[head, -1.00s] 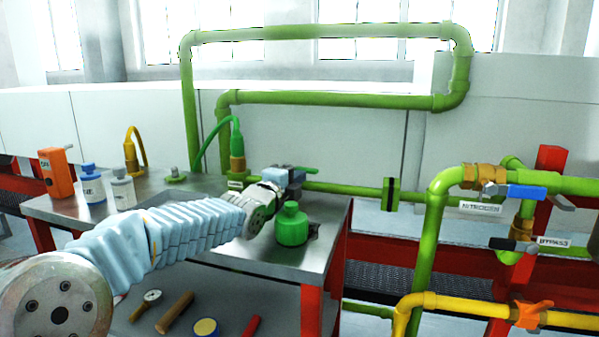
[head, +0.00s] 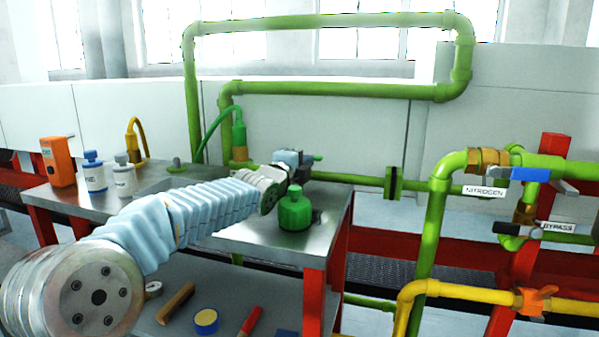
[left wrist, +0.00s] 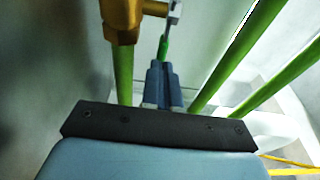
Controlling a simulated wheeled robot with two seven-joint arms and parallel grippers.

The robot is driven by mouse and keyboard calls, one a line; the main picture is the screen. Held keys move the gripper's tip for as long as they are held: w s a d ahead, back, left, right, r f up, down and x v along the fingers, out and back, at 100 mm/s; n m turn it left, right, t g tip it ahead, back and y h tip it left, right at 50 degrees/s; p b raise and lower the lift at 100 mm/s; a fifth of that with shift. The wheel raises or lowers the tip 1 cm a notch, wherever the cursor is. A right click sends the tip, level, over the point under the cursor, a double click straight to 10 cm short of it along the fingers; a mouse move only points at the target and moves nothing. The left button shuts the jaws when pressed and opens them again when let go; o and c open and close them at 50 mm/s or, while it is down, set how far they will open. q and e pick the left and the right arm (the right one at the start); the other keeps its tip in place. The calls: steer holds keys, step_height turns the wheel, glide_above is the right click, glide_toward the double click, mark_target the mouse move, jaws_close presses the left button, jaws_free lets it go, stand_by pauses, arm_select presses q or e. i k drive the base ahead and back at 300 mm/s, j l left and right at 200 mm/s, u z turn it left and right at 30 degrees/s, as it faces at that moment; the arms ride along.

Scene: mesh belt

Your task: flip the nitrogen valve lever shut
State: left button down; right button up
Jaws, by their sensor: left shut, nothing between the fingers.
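The nitrogen valve has a brass body (head: 488,160) on a green pipe at the right of the head view. Its blue lever (head: 530,174) lies roughly along the pipe, above the NITROGEN label (head: 485,191). My left gripper (head: 306,160) is well to the left of it, over the bench's back right area, with clear space between. In the left wrist view, my left gripper's blue-grey fingers (left wrist: 163,84) are together and empty. A green tip shows past them. A brass fitting (left wrist: 123,20) with a green pipe is to their left; I cannot tell which one it is. My right gripper is out of view.
The bypass valve's black lever (head: 509,228) sits below the nitrogen lever. An orange handle (head: 535,301) is on the yellow pipe lower down. A green bottle (head: 295,210) stands on the steel bench below my left gripper. A vertical green pipe (head: 430,240) rises left of the valves.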

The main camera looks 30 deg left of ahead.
mark_target(540, 175)
steer(key=k, duration=1.25)
steer(key=l, duration=0.1)
